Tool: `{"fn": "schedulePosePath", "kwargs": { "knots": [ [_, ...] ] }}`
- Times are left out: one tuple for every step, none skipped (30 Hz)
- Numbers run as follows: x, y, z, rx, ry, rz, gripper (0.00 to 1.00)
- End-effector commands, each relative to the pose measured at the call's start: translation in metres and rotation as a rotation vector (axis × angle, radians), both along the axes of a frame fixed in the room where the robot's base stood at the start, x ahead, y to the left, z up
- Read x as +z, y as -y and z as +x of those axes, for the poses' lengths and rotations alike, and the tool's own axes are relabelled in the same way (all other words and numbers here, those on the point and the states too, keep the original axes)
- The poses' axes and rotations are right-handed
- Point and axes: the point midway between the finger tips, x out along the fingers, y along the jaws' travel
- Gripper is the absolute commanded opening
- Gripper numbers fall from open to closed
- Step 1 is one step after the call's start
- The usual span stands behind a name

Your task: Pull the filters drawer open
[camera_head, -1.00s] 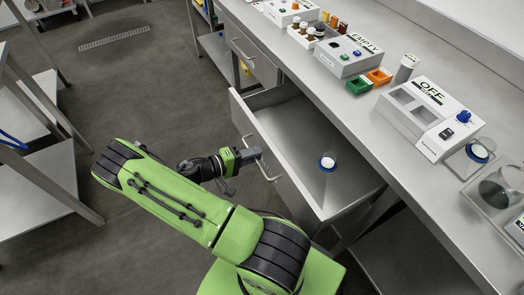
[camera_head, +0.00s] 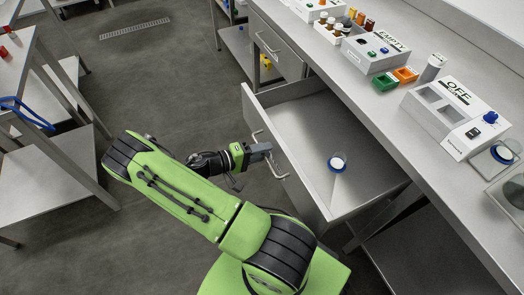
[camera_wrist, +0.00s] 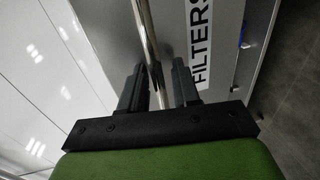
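The filters drawer (camera_head: 292,165) stands well out from under the bench, its inside in view from above. Its front carries a "FILTERS" label, seen in the wrist view (camera_wrist: 202,50). A metal bar handle (camera_head: 281,172) sits on the drawer front and also shows in the wrist view (camera_wrist: 145,25). My gripper (camera_head: 268,150) is at the handle, with the bar between its two fingers (camera_wrist: 158,85); it appears shut on it, though the contact is partly hidden. A blue-rimmed filter (camera_head: 337,162) with a white top stands inside the drawer.
The bench (camera_head: 335,75) holds a box marked "OFF" (camera_head: 455,115), a box marked "EMPTY" (camera_head: 376,47), green and orange trays and bottles. Another closed drawer (camera_head: 268,40) is farther along. A side table (camera_head: 60,165) stands at left. The floor between is clear.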

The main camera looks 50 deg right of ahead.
Motion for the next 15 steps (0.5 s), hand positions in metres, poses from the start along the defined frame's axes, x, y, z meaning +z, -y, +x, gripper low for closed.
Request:
{"fn": "schedulePosePath", "kwargs": {
  "knots": [
    [0.0,0.0,0.0,0.0,0.0,-0.001,0.31],
    [0.0,0.0,0.0,0.0,0.0,-0.001,0.31],
    [0.0,0.0,0.0,0.0,0.0,-0.001,0.31],
    [0.0,0.0,0.0,0.0,0.0,-0.001,0.31],
    [0.0,0.0,0.0,0.0,0.0,-0.001,0.31],
    [0.0,0.0,0.0,0.0,0.0,-0.001,0.31],
    [0.0,0.0,0.0,0.0,0.0,-0.001,0.31],
    [0.001,0.0,0.0,0.0,0.0,-0.001,0.31],
    [0.001,0.0,0.0,0.0,0.0,-0.001,0.31],
    [0.001,0.0,0.0,0.0,0.0,-0.001,0.31],
    [0.001,-0.001,0.001,0.001,0.001,-0.001,0.31],
    [0.002,-0.004,0.003,0.001,0.001,-0.001,0.31],
    [0.003,-0.008,0.005,0.003,0.001,-0.002,0.31],
    [0.004,-0.012,0.008,0.005,0.002,-0.001,0.31],
    [0.006,-0.02,0.012,0.006,0.002,-0.001,0.31]
  ]
}}
